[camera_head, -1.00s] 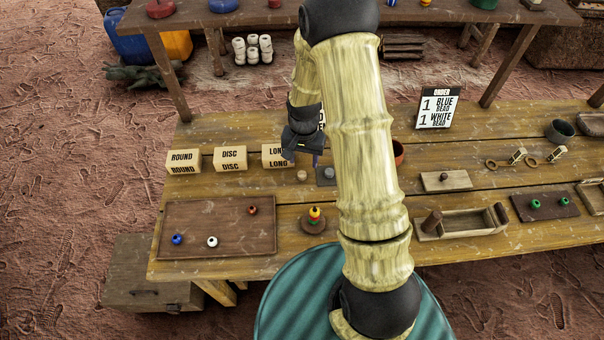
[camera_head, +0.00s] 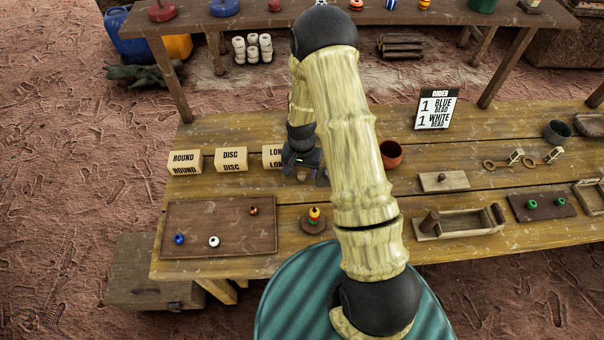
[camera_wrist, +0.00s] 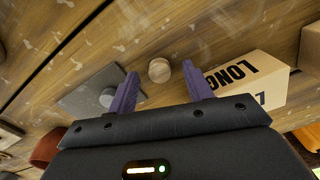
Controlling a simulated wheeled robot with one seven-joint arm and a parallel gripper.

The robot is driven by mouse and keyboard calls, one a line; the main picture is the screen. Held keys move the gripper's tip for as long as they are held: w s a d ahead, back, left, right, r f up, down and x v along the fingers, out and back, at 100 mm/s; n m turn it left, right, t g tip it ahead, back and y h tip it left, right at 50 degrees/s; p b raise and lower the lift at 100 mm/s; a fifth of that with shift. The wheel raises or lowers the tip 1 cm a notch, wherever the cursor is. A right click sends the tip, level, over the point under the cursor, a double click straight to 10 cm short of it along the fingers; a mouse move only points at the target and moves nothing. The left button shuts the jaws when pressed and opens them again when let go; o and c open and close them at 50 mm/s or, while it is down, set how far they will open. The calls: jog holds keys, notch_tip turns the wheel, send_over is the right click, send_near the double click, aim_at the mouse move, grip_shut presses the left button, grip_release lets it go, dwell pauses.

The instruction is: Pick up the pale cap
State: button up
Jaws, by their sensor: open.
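The pale cap (camera_wrist: 159,70) is a small round light-wood disc on the plank table. In the wrist view it shows between and slightly beyond the purple fingertips of my gripper (camera_wrist: 160,77), with a gap on both sides. My gripper is open and empty. In the head view my gripper (camera_head: 304,170) hangs low over the table, in front of the LONG box, and largely hides the cap there.
The LONG box (camera_wrist: 250,80) stands close to the right finger in the wrist view. A grey plate (camera_wrist: 78,100) with a grey knob (camera_wrist: 107,97) lies close to the left finger. A reddish bowl (camera_head: 391,155) and a bead stack (camera_head: 314,214) are nearby.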

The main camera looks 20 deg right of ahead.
aim_at(302, 174)
jog(key=shift+f, duration=0.25)
dwell(0.3)
jog(key=c, duration=1.1)
jog(key=shift+o, duration=0.2)
notch_tip(302, 174, up, 10)
jog(key=b, duration=0.1)
